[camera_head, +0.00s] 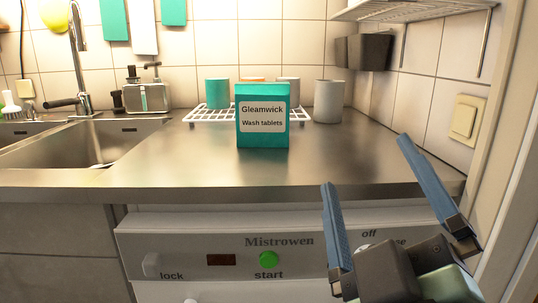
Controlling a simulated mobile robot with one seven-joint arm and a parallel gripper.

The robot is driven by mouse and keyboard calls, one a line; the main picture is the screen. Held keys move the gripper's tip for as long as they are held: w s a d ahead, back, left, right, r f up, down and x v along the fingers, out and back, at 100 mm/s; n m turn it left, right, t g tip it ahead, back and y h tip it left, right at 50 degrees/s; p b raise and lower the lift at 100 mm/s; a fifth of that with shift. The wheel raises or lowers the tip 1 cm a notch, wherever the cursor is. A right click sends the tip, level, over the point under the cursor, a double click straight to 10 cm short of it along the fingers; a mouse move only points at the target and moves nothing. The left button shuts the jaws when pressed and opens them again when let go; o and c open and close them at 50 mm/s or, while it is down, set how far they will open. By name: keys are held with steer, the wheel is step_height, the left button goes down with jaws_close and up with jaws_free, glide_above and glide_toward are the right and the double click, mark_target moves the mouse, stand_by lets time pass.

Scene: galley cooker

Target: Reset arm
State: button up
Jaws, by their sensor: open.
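My gripper (370,160) is at the lower right of the head camera view. Its two blue fingers are spread wide with nothing between them. They point up and away, in front of the counter's right part and over the dishwasher's front panel (195,240). The panel is marked Mistrowen and has a lock handle, a dark display, a green start button (268,260) and a dial area partly hidden by my gripper.
A teal box of Gleamwick wash tablets (263,136) stands on the steel counter (180,160). Behind it several cups stand on or beside a white rack (200,115). A sink (75,148) with a tap (80,60) is left. A wall with a switch (466,119) closes the right side.

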steer(key=s+a+r+m+t+p, duration=0.25)
steer(key=a+r+m, duration=0.25)
steer(key=r, duration=0.5)
steer(key=s+a+r+m+t+p, duration=0.25)
steer(key=a+r+m, duration=0.2)
steer(key=r, duration=0.65)
step_height(320, 180, up, 35)
steer(key=p, duration=3.6)
steer(key=shift+w+a+r, duration=0.15)
steer(key=shift+w, duration=0.2)
steer(key=shift+n, duration=0.25)
